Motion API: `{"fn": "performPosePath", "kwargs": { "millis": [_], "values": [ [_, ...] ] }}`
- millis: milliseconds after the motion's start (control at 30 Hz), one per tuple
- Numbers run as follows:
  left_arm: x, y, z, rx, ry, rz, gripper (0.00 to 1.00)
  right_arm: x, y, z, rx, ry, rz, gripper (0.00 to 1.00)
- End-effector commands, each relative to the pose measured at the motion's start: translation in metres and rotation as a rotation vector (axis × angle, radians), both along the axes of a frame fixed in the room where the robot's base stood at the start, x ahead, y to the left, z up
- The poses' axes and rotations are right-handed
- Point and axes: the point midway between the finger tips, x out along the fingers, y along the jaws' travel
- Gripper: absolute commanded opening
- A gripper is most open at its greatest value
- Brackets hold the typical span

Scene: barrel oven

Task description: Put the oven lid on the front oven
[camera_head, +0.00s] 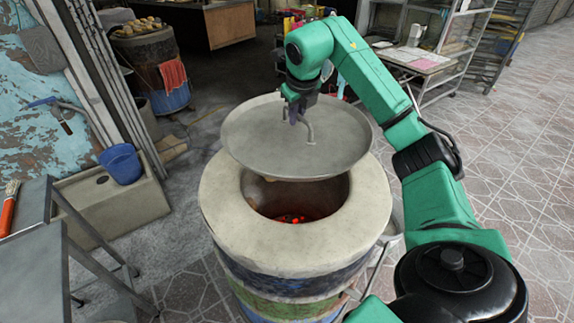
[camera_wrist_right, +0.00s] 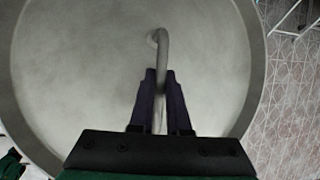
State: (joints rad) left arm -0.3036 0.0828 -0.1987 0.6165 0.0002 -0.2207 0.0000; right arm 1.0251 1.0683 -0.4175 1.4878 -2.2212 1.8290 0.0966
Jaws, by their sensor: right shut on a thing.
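The front oven (camera_head: 235,225) is a barrel with a pale, thick round rim and a dark opening with red glowing coals (camera_head: 290,217). The oven lid (camera_head: 255,140) is a wide, shallow grey metal dish with a bent handle (camera_head: 310,130). My right gripper (camera_head: 297,110) is shut on the handle and holds the lid over the far part of the opening, tilted a little. In the right wrist view the fingers (camera_wrist_right: 160,95) close around the handle, with the lid (camera_wrist_right: 80,60) filling most of the view. My left gripper is not in view.
A second barrel (camera_head: 160,75) with a red cloth stands at the back left. A blue bucket (camera_head: 121,163) sits on a stone ledge at left. A grey metal table (camera_head: 35,260) is at lower left. A shelf rack (camera_head: 450,50) stands at back right. The tiled floor at right is clear.

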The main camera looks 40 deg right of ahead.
Motion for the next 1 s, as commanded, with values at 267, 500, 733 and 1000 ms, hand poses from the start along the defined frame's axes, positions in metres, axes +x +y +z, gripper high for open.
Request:
{"fn": "performPosePath", "kwargs": {
  "millis": [267, 500, 733, 1000],
  "values": [
    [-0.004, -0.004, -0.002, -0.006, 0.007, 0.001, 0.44, -0.001, 0.000, -0.087, 0.001, 0.004, 0.004, 0.00],
    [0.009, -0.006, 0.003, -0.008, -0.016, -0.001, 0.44, 0.000, 0.000, -0.129, 0.001, -0.002, 0.004, 0.00],
    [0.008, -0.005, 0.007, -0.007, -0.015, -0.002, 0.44, 0.000, 0.000, -0.160, 0.002, -0.005, 0.004, 0.00],
    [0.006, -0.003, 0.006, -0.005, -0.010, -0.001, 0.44, 0.000, 0.000, -0.162, 0.001, -0.001, 0.004, 0.45]
  ]
}}
